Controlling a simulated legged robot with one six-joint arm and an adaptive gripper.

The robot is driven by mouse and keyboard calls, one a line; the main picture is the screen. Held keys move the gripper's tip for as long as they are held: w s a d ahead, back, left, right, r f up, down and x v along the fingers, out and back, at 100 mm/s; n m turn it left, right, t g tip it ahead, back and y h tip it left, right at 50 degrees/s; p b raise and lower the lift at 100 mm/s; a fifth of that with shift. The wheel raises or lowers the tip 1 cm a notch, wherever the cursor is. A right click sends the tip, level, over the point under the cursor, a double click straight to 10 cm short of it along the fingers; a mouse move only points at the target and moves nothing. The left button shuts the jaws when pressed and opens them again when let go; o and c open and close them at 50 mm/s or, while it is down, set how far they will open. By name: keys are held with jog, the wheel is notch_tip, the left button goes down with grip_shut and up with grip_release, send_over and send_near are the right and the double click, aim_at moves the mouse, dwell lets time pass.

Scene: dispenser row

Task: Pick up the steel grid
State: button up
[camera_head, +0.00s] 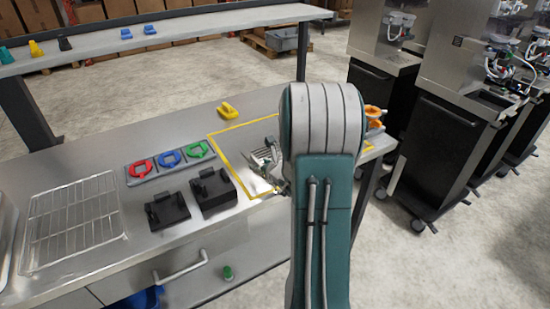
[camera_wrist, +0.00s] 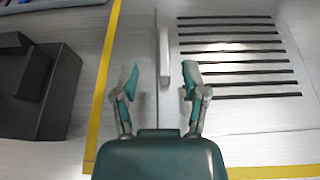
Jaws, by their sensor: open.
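The steel grid (camera_wrist: 235,67) is a flat metal plate with several dark parallel slots. In the wrist view it lies at right, with a narrow raised upright strip (camera_wrist: 163,62) along its left side. My gripper (camera_wrist: 160,82) is open, one fingertip on each side of that strip, with gaps visible and nothing clamped. In the head view my gripper (camera_head: 266,168) is low over the yellow-outlined bench area, and my arm hides part of it. Whether the fingertips touch the plate cannot be told.
A wire rack (camera_head: 75,222) lies at the bench's left. Two black blocks (camera_head: 212,190) and a tray with red, blue and green rings (camera_head: 170,160) stand left of the outline. A yellow piece (camera_head: 228,111) is behind. An orange item (camera_head: 375,117) is right of my arm.

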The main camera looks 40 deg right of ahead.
aim_at(255, 159)
jog(key=x, duration=0.4)
jog(key=shift+d+r, duration=0.25)
jog(key=shift+d, duration=0.05)
jog(key=shift+w+a, duration=0.1)
jog(key=shift+w, duration=0.2)
grip_shut()
jog(key=shift+r, duration=0.1)
